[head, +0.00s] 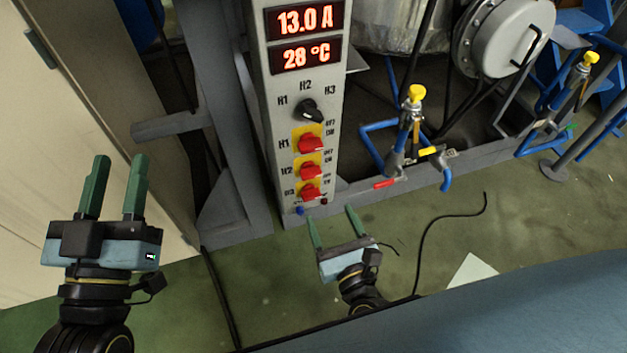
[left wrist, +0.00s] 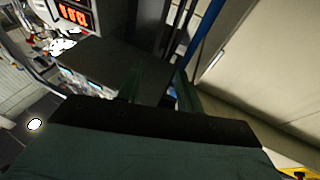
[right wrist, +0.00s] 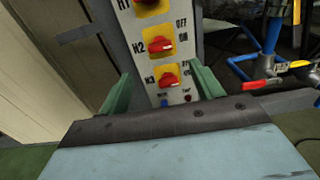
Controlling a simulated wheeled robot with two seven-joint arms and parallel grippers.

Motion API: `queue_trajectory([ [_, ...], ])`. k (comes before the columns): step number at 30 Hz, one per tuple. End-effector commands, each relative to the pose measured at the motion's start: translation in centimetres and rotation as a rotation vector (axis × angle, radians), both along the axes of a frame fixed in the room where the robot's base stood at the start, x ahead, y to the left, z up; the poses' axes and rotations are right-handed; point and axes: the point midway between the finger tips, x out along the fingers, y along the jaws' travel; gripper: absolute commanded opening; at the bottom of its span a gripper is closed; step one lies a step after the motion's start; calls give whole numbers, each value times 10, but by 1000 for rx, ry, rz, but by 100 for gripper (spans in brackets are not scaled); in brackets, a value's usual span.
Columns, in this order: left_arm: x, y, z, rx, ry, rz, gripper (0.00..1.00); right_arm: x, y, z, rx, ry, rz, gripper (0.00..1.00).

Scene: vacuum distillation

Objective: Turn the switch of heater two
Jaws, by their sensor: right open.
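The heater two switch is a red knob (head: 311,170) on a yellow plate, the middle of three on the grey control panel (head: 270,150). It also shows in the right wrist view (right wrist: 160,46), beside the labels H2, OFF and ON, with the H3 switch (right wrist: 168,79) below it. My right gripper (head: 333,230) is open and empty, below and in front of the panel, apart from the switches. My left gripper (head: 113,188) is open and empty at the left, well away from the panel. It shows dimly in the left wrist view (left wrist: 158,92).
The displays (head: 305,38) read 13.0 A and 28 °C. A black selector knob (head: 308,110) sits above the red switches. Pipes with yellow-topped valves (head: 415,95) stand right of the panel. A blue surface (head: 500,305) fills the lower right. Cables lie on the green floor.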

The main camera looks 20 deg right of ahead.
Motion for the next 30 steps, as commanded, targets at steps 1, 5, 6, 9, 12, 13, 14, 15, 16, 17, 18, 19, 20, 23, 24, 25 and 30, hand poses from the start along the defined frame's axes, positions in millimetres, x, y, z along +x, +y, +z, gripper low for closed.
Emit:
queue_trajectory([
  [1, -1, -1, 4, -10, -29, -3, 36, 10, 1, 0, 2, -3, -2, 65],
  [5, -8, -2, 19, -43, -130, -9, 36, 38, 2, 0, 1, -3, -2, 65],
  [6, -9, -2, 22, -52, -156, -10, 36, 47, 2, 0, 0, -3, -2, 65],
  [9, -12, -1, 27, -67, -209, -11, 36, 68, 3, -1, 1, -2, -1, 65],
  [12, -15, 0, 31, -79, -252, -10, 36, 86, 3, -1, 0, -2, -1, 65],
  [13, -15, 0, 32, -82, -263, -9, 36, 91, 4, -1, -1, -1, 1, 65],
  [14, -16, 0, 33, -86, -274, -9, 36, 95, 4, -1, -1, -1, 1, 65],
  [15, -17, 0, 34, -90, -289, -9, 36, 101, 4, -1, -2, -1, 0, 65],
  [16, -18, 0, 35, -92, -297, -10, 36, 104, 4, -1, -3, 0, 0, 65],
  [17, -18, 1, 35, -95, -306, -10, 36, 107, 4, -1, -3, 0, 1, 65],
  [18, -19, 1, 36, -98, -316, -9, 36, 110, 4, -1, -4, 0, 2, 65],
  [19, -19, 1, 37, -99, -320, -9, 36, 112, 4, -1, -4, 0, 2, 65],
  [20, -20, 1, 37, -100, -325, -9, 36, 113, 4, -1, -4, 1, 2, 65],
  [23, -21, 1, 38, -103, -335, -9, 36, 116, 4, 0, -4, 1, 2, 65],
  [24, -21, 1, 39, -103, -336, -9, 36, 117, 4, 0, -4, 1, 2, 65],
  [25, -21, 1, 39, -104, -337, -9, 36, 117, 4, 0, -4, 1, 2, 65],
  [30, -21, 1, 39, -103, -336, -9, 36, 117, 4, 0, -4, 1, 2, 65],
])
